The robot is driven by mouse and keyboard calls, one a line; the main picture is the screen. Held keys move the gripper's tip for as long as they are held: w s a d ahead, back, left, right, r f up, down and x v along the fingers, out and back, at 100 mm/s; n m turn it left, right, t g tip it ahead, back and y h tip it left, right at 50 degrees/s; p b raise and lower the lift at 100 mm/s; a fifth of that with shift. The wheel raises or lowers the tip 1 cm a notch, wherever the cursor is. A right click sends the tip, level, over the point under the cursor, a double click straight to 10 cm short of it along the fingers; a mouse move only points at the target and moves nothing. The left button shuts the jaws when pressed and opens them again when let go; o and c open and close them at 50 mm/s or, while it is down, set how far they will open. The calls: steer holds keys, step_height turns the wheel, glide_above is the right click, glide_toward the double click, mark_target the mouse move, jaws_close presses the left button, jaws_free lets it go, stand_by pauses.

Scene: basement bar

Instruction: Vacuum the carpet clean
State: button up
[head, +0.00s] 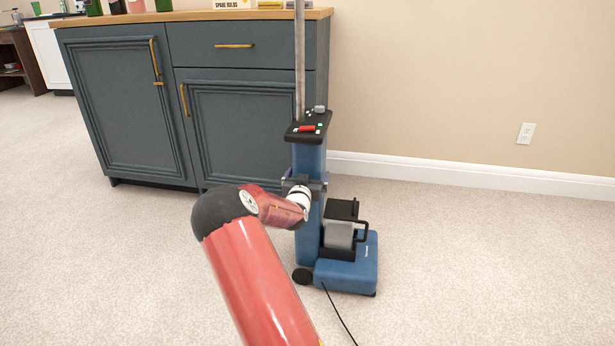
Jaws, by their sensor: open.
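A blue upright vacuum (309,222) stands on the carpet (460,270), in front of the right end of the cabinet. It has a black panel with a red switch on top, a metal pole rising out of view, and a wide blue foot. My red arm reaches to it from below. My gripper (305,183) is open at the vacuum's column, with dark jaw parts showing on both sides of it. I cannot tell whether they touch it. The carpet is pale and speckled, and I see no distinct dirt on it.
A dark teal cabinet (130,120) with brass handles and a wooden top stands behind, with bottles and boxes on it. A beige wall with a white baseboard (450,172) and an outlet (526,133) is right. A black cord (338,315) lies in front. Carpet is clear left and right.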

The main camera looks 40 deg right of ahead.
steer(key=v, duration=0.7)
steer(key=shift+s+a+p, duration=0.15)
steer(key=shift+a+p, duration=0.1)
steer(key=shift+p, duration=0.05)
